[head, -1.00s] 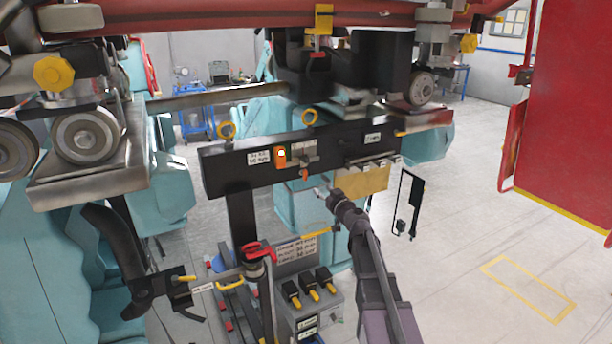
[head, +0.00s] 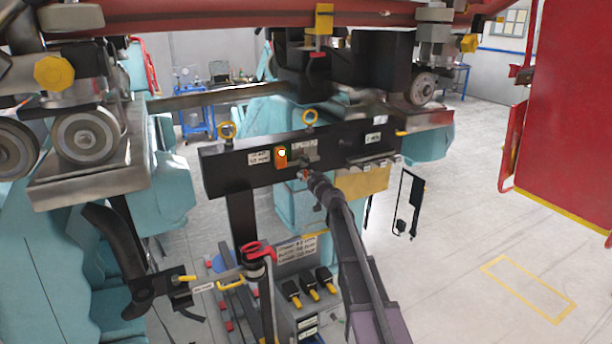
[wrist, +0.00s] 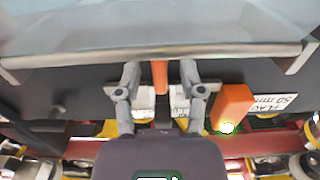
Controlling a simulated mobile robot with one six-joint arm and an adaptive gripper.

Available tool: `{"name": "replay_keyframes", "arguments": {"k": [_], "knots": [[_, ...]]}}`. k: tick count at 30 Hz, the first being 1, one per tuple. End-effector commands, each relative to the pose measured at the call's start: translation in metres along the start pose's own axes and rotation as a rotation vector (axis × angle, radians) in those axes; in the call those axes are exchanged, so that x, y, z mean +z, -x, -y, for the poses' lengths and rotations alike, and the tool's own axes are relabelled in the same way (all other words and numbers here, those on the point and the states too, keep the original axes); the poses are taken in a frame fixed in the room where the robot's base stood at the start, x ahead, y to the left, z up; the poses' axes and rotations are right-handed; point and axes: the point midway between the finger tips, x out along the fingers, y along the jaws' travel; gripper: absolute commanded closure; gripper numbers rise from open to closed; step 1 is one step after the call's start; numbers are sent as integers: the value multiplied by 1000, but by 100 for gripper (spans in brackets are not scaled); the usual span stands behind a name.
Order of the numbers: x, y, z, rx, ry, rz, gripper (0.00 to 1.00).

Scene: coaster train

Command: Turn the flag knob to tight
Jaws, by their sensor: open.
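The flag knob, seen as a narrow orange handle (wrist: 160,76), is on the black panel (head: 225,170) beside small white label plates. In the wrist view it stands between my two grey fingers, with a gap on each side. My gripper (wrist: 160,84) is open around it, with no clear contact. In the head view my gripper (head: 308,176) reaches the panel from below and mostly covers the knob. An orange box (head: 281,157) with a lit lamp sits just left of it; in the wrist view this box (wrist: 231,104) is at the right, by a FLAG label. The knob's setting is unreadable.
A pale ledge or plate (wrist: 160,32) crosses the top of the wrist view, close to my fingertips. A tan plate (head: 362,184) hangs right of my gripper. Below stands a grey control box (head: 310,305) with several black-and-yellow switches. Open floor lies at right.

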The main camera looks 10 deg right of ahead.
Motion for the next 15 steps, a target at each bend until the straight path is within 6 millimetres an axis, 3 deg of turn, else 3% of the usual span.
{"name": "replay_keyframes", "arguments": {"k": [13, 14, 15], "knots": [[0, -7, 0, 1, 0, 0, 49], [0, -7, 0, 1, 0, 0, 52], [0, -7, 0, 1, 0, 0, 63]]}}
